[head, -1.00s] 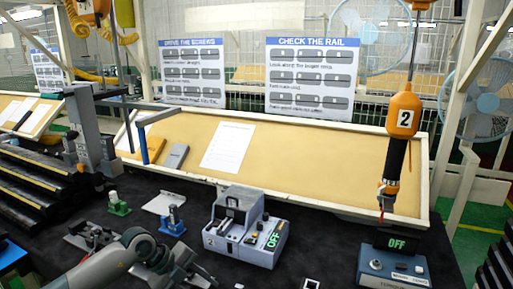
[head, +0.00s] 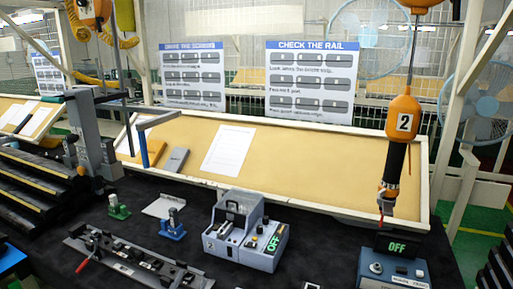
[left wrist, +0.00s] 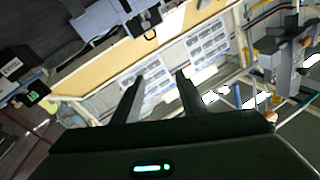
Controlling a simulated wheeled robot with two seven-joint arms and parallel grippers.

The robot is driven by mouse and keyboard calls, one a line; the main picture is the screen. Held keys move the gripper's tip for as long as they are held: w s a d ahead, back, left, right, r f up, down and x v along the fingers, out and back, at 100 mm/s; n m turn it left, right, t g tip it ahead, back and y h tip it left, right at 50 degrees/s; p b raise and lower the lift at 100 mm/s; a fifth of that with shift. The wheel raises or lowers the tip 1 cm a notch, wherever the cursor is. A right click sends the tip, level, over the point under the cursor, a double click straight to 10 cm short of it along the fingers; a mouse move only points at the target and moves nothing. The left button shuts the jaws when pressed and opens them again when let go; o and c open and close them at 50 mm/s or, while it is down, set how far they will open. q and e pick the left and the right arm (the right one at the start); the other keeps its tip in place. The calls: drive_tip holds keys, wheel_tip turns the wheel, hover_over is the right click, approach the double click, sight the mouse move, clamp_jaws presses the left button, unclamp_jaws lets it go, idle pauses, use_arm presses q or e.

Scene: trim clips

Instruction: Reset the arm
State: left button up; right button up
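My left gripper (left wrist: 160,82) shows in the left wrist view, its two dark fingers apart with nothing between them. It is open, and the camera looks past it, with a tilted picture, toward the bench and the wall posters. Neither of my arms shows in the head view. My right gripper is in no view. A long black fixture (head: 135,262) with a red lever lies at the front left of the dark bench top, unobstructed.
A grey tester box (head: 245,232) reading OFF stands mid-bench. A blue-grey control unit (head: 392,268), also OFF, is at right below a hanging orange screwdriver (head: 402,125). Small green (head: 118,208) and blue (head: 173,226) stands are behind the fixture. Black stepped racks (head: 30,190) are at left.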

use_arm(q)
drive_tip(key=s+a+f+n+g+y, duration=0.2)
drive_tip(key=s+a+f+g, duration=0.2)
drive_tip(key=s+f, duration=0.35)
drive_tip(key=s+a+f+n+g+y, duration=0.2)
drive_tip(key=s+a+f+g, duration=0.15)
drive_tip(key=s+f, duration=0.35)
drive_tip(key=s+d+f+g+h, duration=0.1)
drive_tip(key=s+f+g, duration=0.35)
drive_tip(key=s, duration=0.45)
drive_tip(key=s+f+g, duration=0.4)
drive_tip(key=s+f, duration=0.2)
drive_tip(key=s, duration=0.4)
wheel_tip(320, 180, down, 28)
drive_tip(key=f+b, duration=0.1)
drive_tip(key=b, duration=0.2)
drive_tip(key=s+a+f+g+b, duration=0.2)
drive_tip(key=s+f, duration=1.7)
drive_tip(key=f, duration=0.2)
drive_tip(key=shift+a+m, duration=0.35)
drive_tip(key=shift+m, duration=0.05)
